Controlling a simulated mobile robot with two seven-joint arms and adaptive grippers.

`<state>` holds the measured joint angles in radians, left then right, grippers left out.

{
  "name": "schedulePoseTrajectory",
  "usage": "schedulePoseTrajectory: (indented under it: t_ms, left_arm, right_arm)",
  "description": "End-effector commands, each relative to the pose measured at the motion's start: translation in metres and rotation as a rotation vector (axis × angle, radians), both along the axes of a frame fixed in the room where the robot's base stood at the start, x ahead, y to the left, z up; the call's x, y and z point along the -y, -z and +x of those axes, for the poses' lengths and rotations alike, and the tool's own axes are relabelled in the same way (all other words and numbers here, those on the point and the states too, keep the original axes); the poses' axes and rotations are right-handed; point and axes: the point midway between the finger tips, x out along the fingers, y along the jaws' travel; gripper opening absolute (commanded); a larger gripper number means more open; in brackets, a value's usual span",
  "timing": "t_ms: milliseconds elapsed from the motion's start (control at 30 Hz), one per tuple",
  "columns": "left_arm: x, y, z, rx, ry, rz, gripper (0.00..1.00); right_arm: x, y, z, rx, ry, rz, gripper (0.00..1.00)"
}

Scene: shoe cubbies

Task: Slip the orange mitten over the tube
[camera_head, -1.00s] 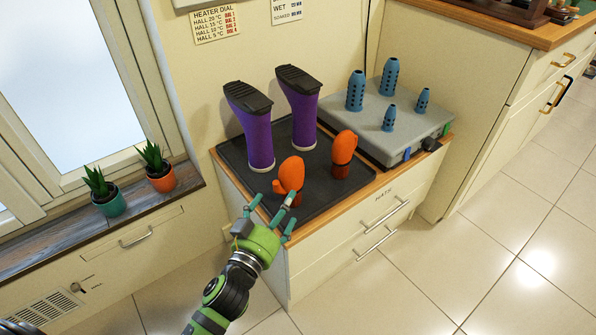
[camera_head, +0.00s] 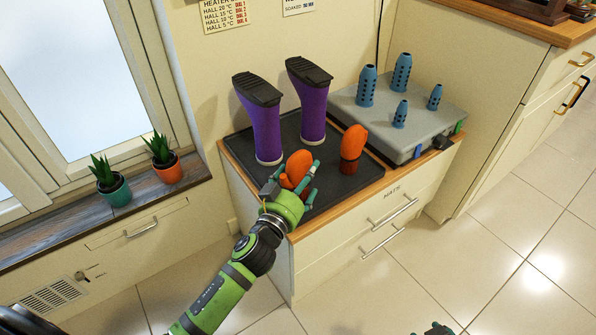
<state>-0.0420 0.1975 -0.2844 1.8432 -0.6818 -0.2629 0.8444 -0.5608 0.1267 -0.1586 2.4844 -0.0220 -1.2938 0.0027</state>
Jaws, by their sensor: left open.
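Two orange mittens stand upright on the dark mat (camera_head: 337,186). The nearer mitten (camera_head: 299,165) is at my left gripper, the other mitten (camera_head: 353,143) stands to its right with a dark red cuff. My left gripper (camera_head: 290,184) is open, its fingers on either side of the nearer mitten; whether they touch it I cannot tell. The gripper hides that mitten's lower part. Several blue perforated tubes, two tall (camera_head: 367,86) (camera_head: 401,73) and two short (camera_head: 400,114) (camera_head: 435,97), stand on a grey box (camera_head: 412,137). A bit of my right gripper (camera_head: 437,328) shows at the bottom edge.
Two purple boots (camera_head: 265,132) (camera_head: 313,110) stand soles up behind the mittens. The mat and grey box share a wooden-topped cabinet (camera_head: 345,235) with drawers. Potted plants (camera_head: 113,188) (camera_head: 164,169) stand on the sill at left. The tiled floor at right is clear.

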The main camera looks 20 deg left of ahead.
Motion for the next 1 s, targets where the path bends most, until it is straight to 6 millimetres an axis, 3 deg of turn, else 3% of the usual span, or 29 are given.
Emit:
schedulePoseTrajectory:
  t_ms: [33,167,200,667,867,1000]
  left_arm:
    - [0.000,0.000,0.000,0.000,0.000,0.000,0.93]
    - [0.000,0.000,0.000,0.000,0.000,0.000,0.41]
    - [0.000,0.000,0.000,0.000,0.000,0.000,0.35]
    - [0.000,-0.001,0.000,-0.001,0.000,-0.001,0.34]
    - [0.000,-0.010,0.000,0.001,0.000,-0.001,0.34]
    - [0.000,-0.019,0.000,0.001,0.000,-0.001,0.34]
  right_arm:
    - [0.000,0.000,0.000,0.000,0.000,0.000,0.40]
    - [0.000,0.000,0.000,-0.001,0.000,0.000,0.40]
    - [0.000,0.000,0.000,-0.001,0.000,0.000,0.40]
    - [0.001,0.001,-0.003,-0.014,0.001,-0.002,0.40]
    - [0.006,0.010,-0.017,-0.097,0.012,-0.016,0.40]
    - [0.014,0.021,-0.037,-0.208,0.025,-0.034,0.40]
